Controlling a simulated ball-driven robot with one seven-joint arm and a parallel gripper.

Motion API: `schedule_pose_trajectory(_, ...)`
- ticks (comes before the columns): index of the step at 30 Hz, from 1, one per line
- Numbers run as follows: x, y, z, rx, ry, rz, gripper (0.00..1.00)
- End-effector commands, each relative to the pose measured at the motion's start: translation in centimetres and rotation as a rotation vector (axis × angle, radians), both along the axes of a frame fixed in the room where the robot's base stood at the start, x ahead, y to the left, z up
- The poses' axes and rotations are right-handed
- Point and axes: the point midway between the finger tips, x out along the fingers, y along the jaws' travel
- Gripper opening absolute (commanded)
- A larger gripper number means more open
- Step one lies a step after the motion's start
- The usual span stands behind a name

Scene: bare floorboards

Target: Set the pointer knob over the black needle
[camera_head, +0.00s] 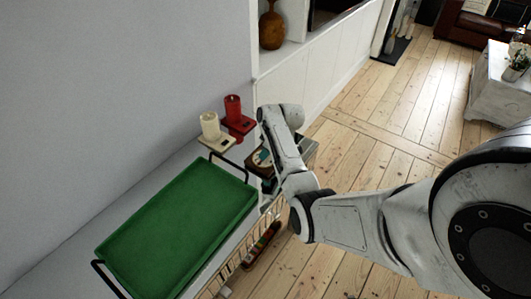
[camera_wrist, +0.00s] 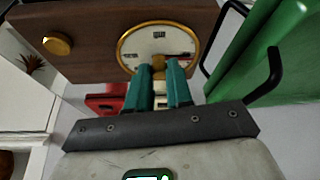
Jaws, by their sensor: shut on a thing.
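In the wrist view, a brown wooden box (camera_wrist: 90,20) carries a round white dial (camera_wrist: 137,45) with a gold rim. A gold pointer knob (camera_wrist: 158,61) sits at the lower middle of the dial. My gripper (camera_wrist: 161,70) has its two teal fingers closed on the knob, one on each side. The fingers hide part of the knob and the dial's lower edge. I cannot make out clearly where the black needle lies or how the knob lines up with it. In the head view the dial (camera_head: 262,158) shows partly behind my arm.
A second gold knob (camera_wrist: 57,44) is on the box's left. A green tray (camera_head: 180,225) with black handles stands close by. The floorboards at right are open.

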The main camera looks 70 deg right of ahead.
Motion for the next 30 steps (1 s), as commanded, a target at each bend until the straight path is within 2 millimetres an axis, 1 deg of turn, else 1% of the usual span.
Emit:
schedule_pose_trajectory(7,-0.01,-0.11,0.02,-0.001,0.0,0.054,0.0)
schedule_pose_trajectory(20,-0.05,-0.1,0.01,0.0,0.001,0.061,0.0)
schedule_pose_trajectory(21,-0.05,-0.09,0.01,0.0,0.001,0.061,0.23)
schedule_pose_trajectory(28,-0.03,-0.07,0.0,0.0,0.001,0.061,0.45)
schedule_pose_trajectory(30,-0.03,-0.06,-0.01,0.0,0.001,0.061,0.46)
